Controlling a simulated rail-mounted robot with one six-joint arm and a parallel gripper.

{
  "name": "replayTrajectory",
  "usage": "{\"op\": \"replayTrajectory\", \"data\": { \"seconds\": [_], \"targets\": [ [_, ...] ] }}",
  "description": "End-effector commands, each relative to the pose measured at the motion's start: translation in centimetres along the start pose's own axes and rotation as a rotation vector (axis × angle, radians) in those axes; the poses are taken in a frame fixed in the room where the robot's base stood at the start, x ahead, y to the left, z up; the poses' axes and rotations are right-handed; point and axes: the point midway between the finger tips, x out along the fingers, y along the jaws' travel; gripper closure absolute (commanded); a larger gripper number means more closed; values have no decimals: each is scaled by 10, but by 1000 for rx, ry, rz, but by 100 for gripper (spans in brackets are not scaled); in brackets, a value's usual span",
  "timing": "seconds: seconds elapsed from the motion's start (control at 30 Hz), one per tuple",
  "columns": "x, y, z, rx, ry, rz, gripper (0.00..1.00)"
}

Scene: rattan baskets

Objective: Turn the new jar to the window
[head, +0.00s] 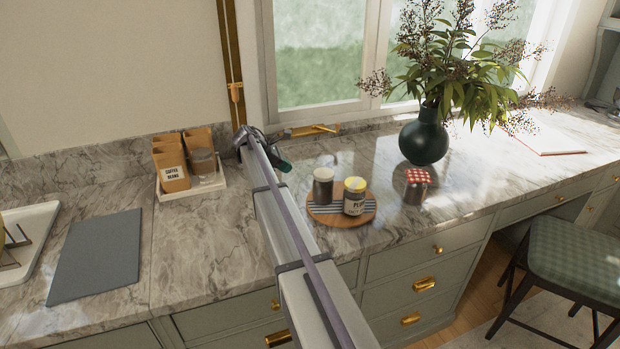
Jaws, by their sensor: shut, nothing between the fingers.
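A jar with a yellow lid (354,197) and a pale label facing the front stands on a round wooden board (325,220) with a striped cloth. A dark jar with a pale top (323,186) stands beside it on the left. A jar with a red-and-white checked lid (416,187) stands apart on the marble counter to the right. Nothing marks which jar is the new one. The window (322,58) is behind the counter. My gripper (284,166) is shut and empty, left of and behind the board, touching no jar. Its fingertips are small and partly hidden.
A dark vase with leafy stems (424,138) stands behind the checked-lid jar. A white tray (190,188) with coffee bags and a glass jar is at left. A grey mat (95,257) lies further left. My arm crosses the counter. Marble between the tray and mat is clear.

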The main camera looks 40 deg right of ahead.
Motion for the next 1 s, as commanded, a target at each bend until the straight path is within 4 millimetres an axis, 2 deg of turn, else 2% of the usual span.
{"op": "replayTrajectory", "data": {
  "seconds": [0.17, 0.53, 0.6, 0.7, 1.0],
  "targets": [
    [28, -1, -5, 2, 1, -1, 100],
    [108, -1, -6, 4, 2, -1, 100],
    [110, -1, 11, 4, 2, -1, 100],
    [120, 0, 21, 3, 2, 0, 100],
    [126, -1, 28, 3, 2, 0, 100]
  ]
}}
